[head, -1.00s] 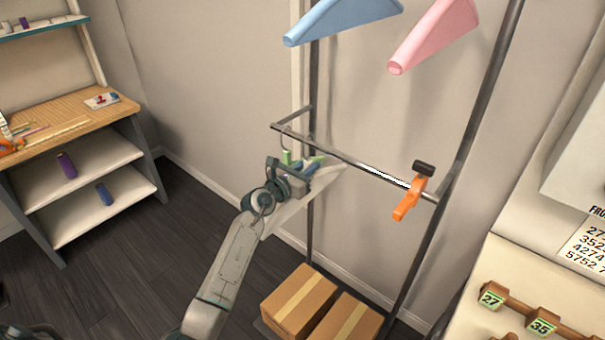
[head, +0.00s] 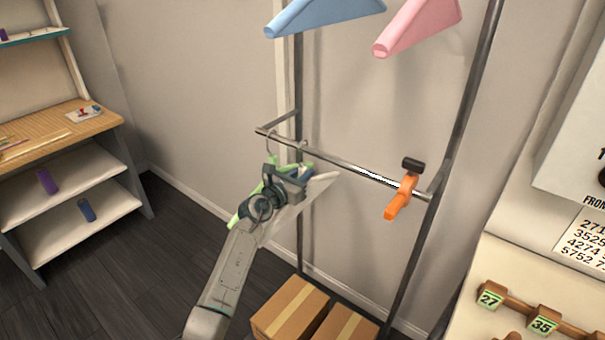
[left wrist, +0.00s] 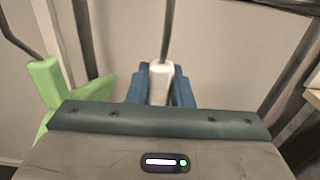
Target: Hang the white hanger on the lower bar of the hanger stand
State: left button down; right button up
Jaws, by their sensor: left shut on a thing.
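The white hanger (head: 320,186) is in my left gripper (head: 298,173), just below the lower bar (head: 340,164) of the stand. In the left wrist view, the white hanger's neck (left wrist: 160,82) sits between the blue fingers of my left gripper (left wrist: 161,88), with its hook rising above. In the head view a hook shows at the bar above the gripper; I cannot tell whether it rests over the bar. A green hanger (head: 245,210) hangs by its hook near the bar's left end, partly behind my gripper. It also shows in the left wrist view (left wrist: 72,85). My right gripper is out of view.
An orange clamp (head: 402,195) sits near the lower bar's right end. Blue (head: 325,14) and pink (head: 418,25) hangers are higher up. Cardboard boxes (head: 290,308) stand on the floor below. The bar between the gripper and clamp is clear.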

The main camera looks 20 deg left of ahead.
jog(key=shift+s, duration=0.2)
pick_arm(q)
jog(key=c, duration=1.4)
grip_release()
jog(key=shift+c, duration=0.2)
jog(key=shift+o, duration=1.2)
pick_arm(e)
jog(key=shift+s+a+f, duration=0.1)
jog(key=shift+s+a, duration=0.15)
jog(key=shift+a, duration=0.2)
